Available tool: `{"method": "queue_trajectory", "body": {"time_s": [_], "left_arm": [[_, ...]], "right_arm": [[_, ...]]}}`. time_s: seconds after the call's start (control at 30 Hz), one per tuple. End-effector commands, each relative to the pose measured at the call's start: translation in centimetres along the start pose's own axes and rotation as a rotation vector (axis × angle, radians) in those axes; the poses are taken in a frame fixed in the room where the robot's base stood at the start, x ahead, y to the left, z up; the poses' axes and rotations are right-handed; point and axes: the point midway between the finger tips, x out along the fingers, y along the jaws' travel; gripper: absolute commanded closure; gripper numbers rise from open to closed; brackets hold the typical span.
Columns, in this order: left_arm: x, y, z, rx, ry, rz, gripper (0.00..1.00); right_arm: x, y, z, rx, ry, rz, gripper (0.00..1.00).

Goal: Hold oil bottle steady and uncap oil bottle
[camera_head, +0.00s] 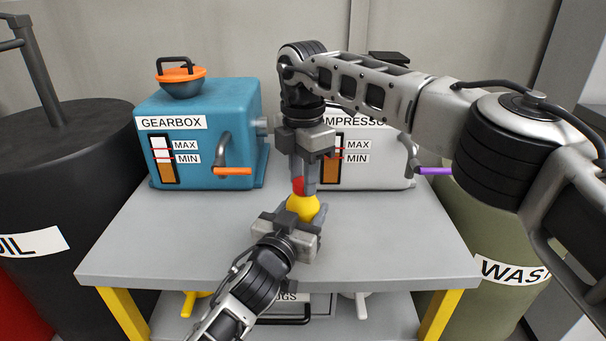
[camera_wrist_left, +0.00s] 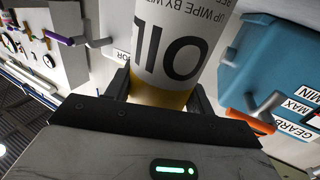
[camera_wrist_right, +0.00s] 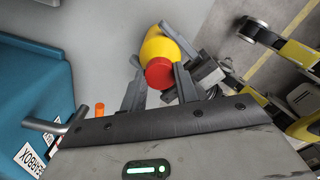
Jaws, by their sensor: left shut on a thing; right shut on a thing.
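The oil bottle (camera_head: 302,208) is yellow and stands over the middle of the table; its white OIL label (camera_wrist_left: 178,48) shows upside down in the left wrist view. Its red cap (camera_head: 298,185) is on top. My left gripper (camera_head: 298,221) is shut around the bottle's body from the front. My right gripper (camera_head: 303,187) comes down from above, shut on the cap. In the right wrist view the red cap (camera_wrist_right: 159,73) lies between the fingertips, with the yellow bottle beyond. The bottle's lower part is hidden by my left gripper in the head view.
A blue gearbox (camera_head: 200,130) with an orange-handled tap stands back left on the grey table (camera_head: 150,235). A white compressor (camera_head: 375,165) with a purple-handled tap stands back right, partly behind my right arm. A black oil drum (camera_head: 60,180) and a green waste drum (camera_head: 490,235) flank the table.

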Motion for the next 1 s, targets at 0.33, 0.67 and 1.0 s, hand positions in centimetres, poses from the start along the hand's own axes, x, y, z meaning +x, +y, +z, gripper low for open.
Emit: {"method": "queue_trajectory", "body": {"time_s": [0.33, 0.67, 1.0], "left_arm": [[-0.01, 0.02, 0.07, 0.001, -0.001, 0.0, 1.0], [-0.01, 0.03, 0.07, 0.001, -0.001, 0.0, 1.0], [-0.01, 0.02, 0.07, 0.001, -0.001, 0.0, 1.0]], "right_arm": [[-0.07, 0.05, -0.05, -0.878, 0.0, 0.001, 0.97], [-0.12, 0.03, -0.1, -1.736, 0.0, 0.0, 0.97], [-0.16, -0.03, -0.13, -2.606, 0.001, 0.001, 0.97]]}}
